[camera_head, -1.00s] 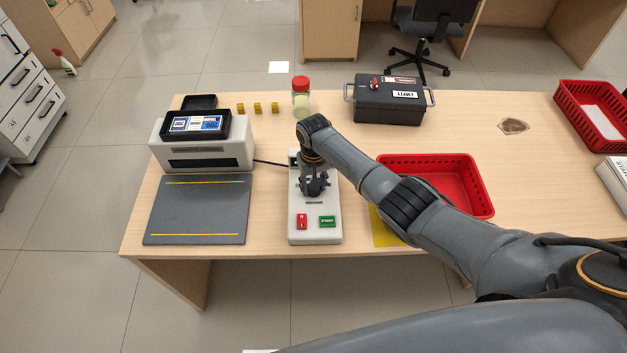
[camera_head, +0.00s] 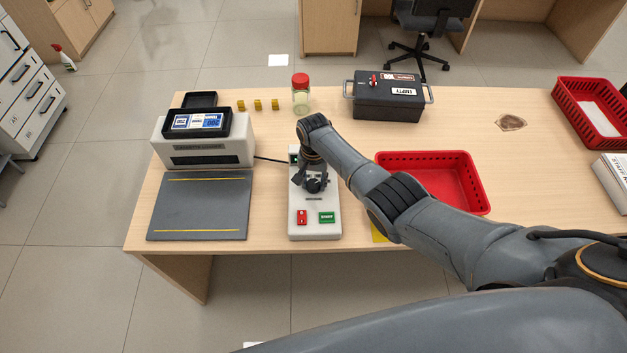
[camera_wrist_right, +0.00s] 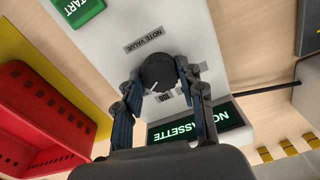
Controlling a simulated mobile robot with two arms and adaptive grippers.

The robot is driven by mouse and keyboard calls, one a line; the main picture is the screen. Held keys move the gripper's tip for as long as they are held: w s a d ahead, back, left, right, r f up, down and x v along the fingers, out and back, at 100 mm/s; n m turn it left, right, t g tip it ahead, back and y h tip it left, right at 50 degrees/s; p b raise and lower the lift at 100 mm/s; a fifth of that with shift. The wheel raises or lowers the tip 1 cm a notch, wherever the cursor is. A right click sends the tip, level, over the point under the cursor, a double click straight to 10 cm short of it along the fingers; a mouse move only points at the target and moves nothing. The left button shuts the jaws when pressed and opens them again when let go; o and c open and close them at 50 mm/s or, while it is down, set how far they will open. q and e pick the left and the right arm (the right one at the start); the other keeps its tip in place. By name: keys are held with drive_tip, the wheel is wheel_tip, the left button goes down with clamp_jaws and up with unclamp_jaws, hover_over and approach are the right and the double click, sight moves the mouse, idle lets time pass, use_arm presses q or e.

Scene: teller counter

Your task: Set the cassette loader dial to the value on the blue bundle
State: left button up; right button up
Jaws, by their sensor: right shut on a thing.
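The white cassette loader (camera_head: 315,229) stands at the table's near edge, with a red button (camera_head: 302,217) and a green START button (camera_head: 327,217). Its round black dial (camera_wrist_right: 158,73) shows in the right wrist view, beside a "NOTE VALUE" label (camera_wrist_right: 150,40). A white pointer mark on the dial points toward its lower left in that view. My right gripper (camera_head: 315,185) is shut on the dial, one finger on each side; it also shows in the right wrist view (camera_wrist_right: 159,78). Blue-labelled bundles (camera_head: 212,120) lie in a black tray; one label seems to read 200. My left gripper is not in view.
A white machine (camera_head: 205,153) with a grey mat stands left of the loader. A red basket (camera_head: 480,190) is close on the right. A jar (camera_head: 301,98), yellow blocks (camera_head: 258,105) and a dark box (camera_head: 388,102) stand behind. The loader's screen (camera_wrist_right: 195,123) shows "NO CASSETTE".

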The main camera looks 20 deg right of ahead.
sight(314, 183)
drive_tip(key=o, duration=1.2)
wheel_tip(314, 183, up, 12)
idle(0.4)
